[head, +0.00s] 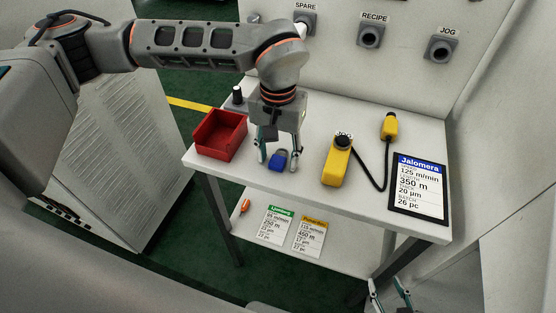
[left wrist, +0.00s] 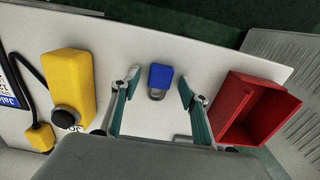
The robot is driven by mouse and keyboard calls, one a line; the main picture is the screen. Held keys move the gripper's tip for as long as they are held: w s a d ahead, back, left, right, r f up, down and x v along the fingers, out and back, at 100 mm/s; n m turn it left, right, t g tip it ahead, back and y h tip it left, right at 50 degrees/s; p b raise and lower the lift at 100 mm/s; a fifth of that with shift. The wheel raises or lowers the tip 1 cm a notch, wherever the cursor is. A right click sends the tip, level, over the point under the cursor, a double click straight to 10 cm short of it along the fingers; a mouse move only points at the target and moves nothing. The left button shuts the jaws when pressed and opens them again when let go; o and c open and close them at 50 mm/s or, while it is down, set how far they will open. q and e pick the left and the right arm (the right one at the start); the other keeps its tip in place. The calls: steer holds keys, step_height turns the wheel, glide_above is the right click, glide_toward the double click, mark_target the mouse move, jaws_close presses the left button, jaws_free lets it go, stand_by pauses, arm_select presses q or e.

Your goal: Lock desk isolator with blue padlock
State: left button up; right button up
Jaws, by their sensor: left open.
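The blue padlock (head: 278,160) lies on the white desk (head: 310,187); its grey shackle shows in the left wrist view (left wrist: 157,78). My left gripper (head: 279,163) points down over it, open, with one finger on each side of the padlock and a gap to each. The left wrist view also shows both fingers (left wrist: 158,83) apart. A small grey part with a black knob (head: 237,96) stands at the desk's back left, behind the red bin; I cannot tell if it is the isolator. My right gripper (head: 385,288) is low at the bottom edge, fingers apart, empty.
An open red bin (head: 220,134) stands left of the padlock. A yellow jog pendant (head: 337,166) with a black cable lies to the right, beside a Jalomera card (head: 419,187). Two cards and an orange item (head: 245,206) are on the lower shelf. A panel rises behind.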

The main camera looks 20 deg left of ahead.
arm_select(q)
steer(key=c, duration=1.2)
